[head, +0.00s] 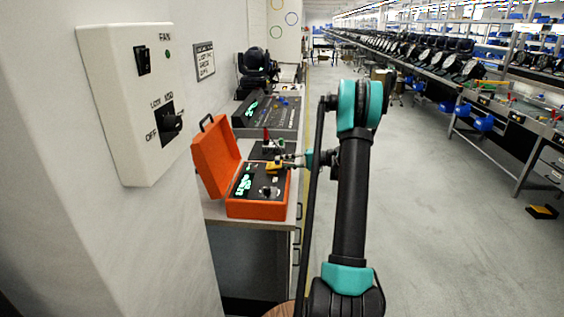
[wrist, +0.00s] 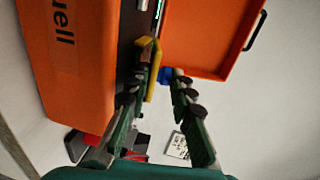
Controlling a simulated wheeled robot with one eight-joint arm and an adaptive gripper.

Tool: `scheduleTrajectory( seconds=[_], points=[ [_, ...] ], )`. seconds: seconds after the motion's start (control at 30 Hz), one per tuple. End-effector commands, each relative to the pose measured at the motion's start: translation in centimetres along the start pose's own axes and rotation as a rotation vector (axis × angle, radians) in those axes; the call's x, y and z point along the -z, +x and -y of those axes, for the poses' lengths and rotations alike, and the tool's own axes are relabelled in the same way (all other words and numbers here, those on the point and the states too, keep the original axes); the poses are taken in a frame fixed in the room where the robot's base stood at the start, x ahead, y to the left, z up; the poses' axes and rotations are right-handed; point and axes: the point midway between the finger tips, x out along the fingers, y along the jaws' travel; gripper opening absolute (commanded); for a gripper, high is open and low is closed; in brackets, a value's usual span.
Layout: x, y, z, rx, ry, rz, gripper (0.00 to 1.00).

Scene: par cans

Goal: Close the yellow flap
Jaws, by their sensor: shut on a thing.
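The yellow flap (head: 274,168) is a small piece at the back of the control panel in an open orange case (head: 258,210). In the wrist view the yellow flap (wrist: 151,72) shows as a bent yellow strip at the case's edge. My gripper (head: 287,161) reaches in from the right at the flap. In the wrist view my gripper (wrist: 160,78) has its fingers on either side of the flap's end and is shut on it. The fingers partly hide the flap, and its exact angle is hard to tell.
The case's orange lid (head: 216,157) stands open at the left. A dark console (head: 270,115) sits behind on the bench (head: 222,212). A white wall box (head: 132,103) with switches is at the near left.

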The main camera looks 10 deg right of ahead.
Motion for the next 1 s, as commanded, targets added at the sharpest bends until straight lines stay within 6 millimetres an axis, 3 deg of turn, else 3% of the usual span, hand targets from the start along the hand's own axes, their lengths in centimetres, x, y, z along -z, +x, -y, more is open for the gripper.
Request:
scheduleTrajectory(
  seconds=[0.57,0.6,0.67,1.0],
  points=[
    [-0.01,0.09,-0.08,0.029,0.000,0.001,0.00],
    [-0.01,0.09,-0.07,0.029,0.000,0.001,0.27],
    [-0.01,0.07,-0.09,0.029,0.000,0.001,0.35],
    [0.00,0.02,-0.06,0.020,0.000,0.000,0.36]
  ],
)
